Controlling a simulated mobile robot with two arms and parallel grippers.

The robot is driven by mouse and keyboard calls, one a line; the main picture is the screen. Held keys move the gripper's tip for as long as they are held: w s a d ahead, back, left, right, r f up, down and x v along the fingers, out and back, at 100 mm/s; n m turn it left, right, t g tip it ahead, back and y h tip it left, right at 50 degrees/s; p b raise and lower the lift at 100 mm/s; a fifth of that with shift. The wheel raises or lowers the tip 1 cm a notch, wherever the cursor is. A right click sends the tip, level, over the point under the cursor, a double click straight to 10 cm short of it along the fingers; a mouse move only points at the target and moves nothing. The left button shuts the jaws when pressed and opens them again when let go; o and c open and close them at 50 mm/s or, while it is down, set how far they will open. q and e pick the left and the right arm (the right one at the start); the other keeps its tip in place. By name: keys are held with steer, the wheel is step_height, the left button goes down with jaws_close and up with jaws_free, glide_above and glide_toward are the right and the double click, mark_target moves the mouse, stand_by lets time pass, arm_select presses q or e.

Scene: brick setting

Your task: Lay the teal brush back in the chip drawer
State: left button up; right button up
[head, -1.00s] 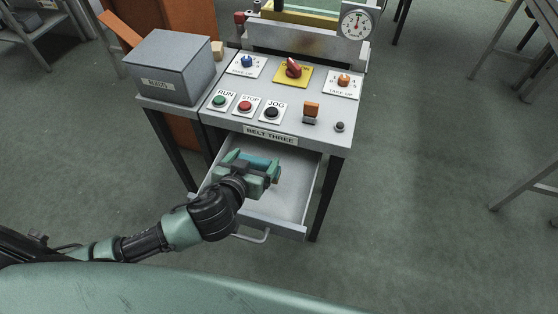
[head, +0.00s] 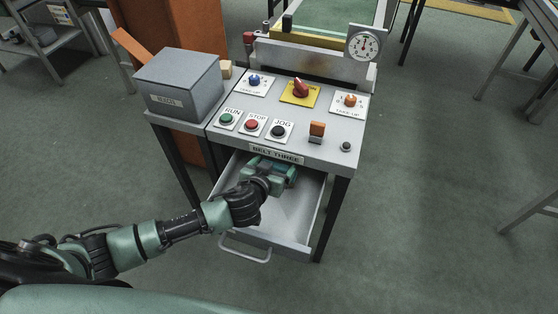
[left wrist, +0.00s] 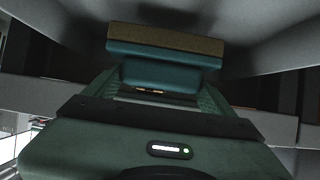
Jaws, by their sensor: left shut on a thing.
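My left gripper (head: 280,169) is at the back part of the open chip drawer (head: 290,215), close under the front edge of the console top. It is shut on the teal brush (left wrist: 165,53), which shows best in the left wrist view, with its teal block and tan bristle strip beyond the fingers. In the head view the brush is mostly hidden by the gripper and the console edge. I cannot tell whether the brush touches the drawer floor. The drawer floor that shows is bare. My right gripper is not in view.
The console top (head: 330,148) overhangs the back of the drawer, with buttons and knobs on it. A grey box (head: 180,85) stands at its left, and a dial gauge (head: 364,44) is at the back right. The drawer handle (head: 245,252) sticks out in front.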

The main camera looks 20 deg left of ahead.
arm_select(q)
steer(key=x, duration=0.3)
steer(key=shift+w+f, duration=0.2)
steer(key=shift+w, duration=0.1)
steer(key=shift+w+f, duration=0.25)
steer(key=shift+w, duration=0.15)
steer(key=shift+f, duration=0.2)
steer(key=o, duration=1.4)
steer(key=shift+c, duration=0.2)
steer(key=v, duration=0.8)
steer(key=shift+a, duration=0.2)
